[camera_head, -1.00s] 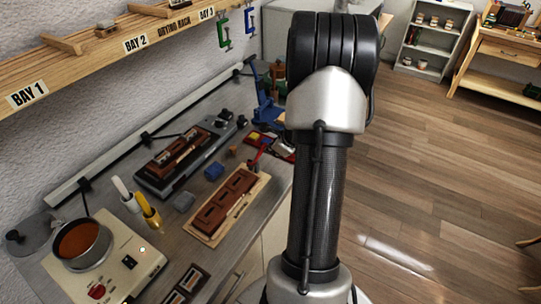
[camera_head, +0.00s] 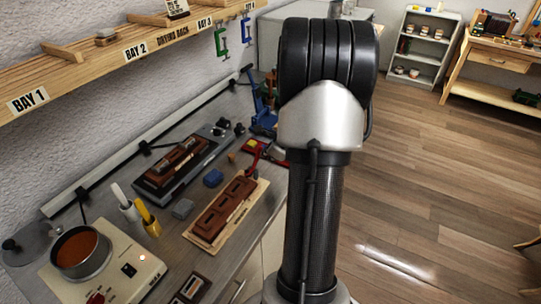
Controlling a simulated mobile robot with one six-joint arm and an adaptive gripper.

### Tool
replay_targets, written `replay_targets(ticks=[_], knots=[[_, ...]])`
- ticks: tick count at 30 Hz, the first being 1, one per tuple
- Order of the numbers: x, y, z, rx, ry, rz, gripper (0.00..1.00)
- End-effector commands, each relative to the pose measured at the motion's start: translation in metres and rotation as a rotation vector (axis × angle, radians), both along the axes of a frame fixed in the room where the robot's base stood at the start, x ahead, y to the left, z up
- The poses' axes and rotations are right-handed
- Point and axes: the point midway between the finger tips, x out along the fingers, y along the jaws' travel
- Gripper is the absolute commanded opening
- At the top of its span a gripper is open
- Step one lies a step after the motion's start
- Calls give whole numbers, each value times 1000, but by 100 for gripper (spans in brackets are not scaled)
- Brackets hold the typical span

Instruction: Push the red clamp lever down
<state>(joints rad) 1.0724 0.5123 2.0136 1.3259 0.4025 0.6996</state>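A thin red lever (camera_head: 256,156) shows at the far right end of the wooden board, partly beside my arm. It looks like the red clamp lever, and it is small, so its exact angle is hard to tell. The wooden board (camera_head: 259,193) lies on the grey bench and carries a long reddish-brown slotted block (camera_head: 224,208). My arm stands upright in front of the bench's right end and hides part of the area behind the lever. My gripper is out of view.
A hot plate (camera_head: 128,277) with a pot (camera_head: 80,250) stands at the front left. A dark fixture (camera_head: 180,165), a blue block (camera_head: 213,178) and a grey block (camera_head: 182,208) lie nearby. A wall rack (camera_head: 80,62) overhangs the bench. Open wooden floor (camera_head: 440,180) lies to the right.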

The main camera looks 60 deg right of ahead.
Motion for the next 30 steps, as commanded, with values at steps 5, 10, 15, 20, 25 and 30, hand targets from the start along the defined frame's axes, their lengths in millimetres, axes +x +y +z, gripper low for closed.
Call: replay_targets(ticks=[5, 10, 15, 20, 25, 30], knots=[[1, 4, 2, 2, -1, 4, 0], [1, 7, 3, 2, -1, 4, 0], [1, 8, 4, 2, -1, 4, 0], [1, 8, 5, 2, -1, 4, 0], [1, 8, 6, 2, -1, 4, 0], [1, 8, 13, 2, -2, 3, 0]])
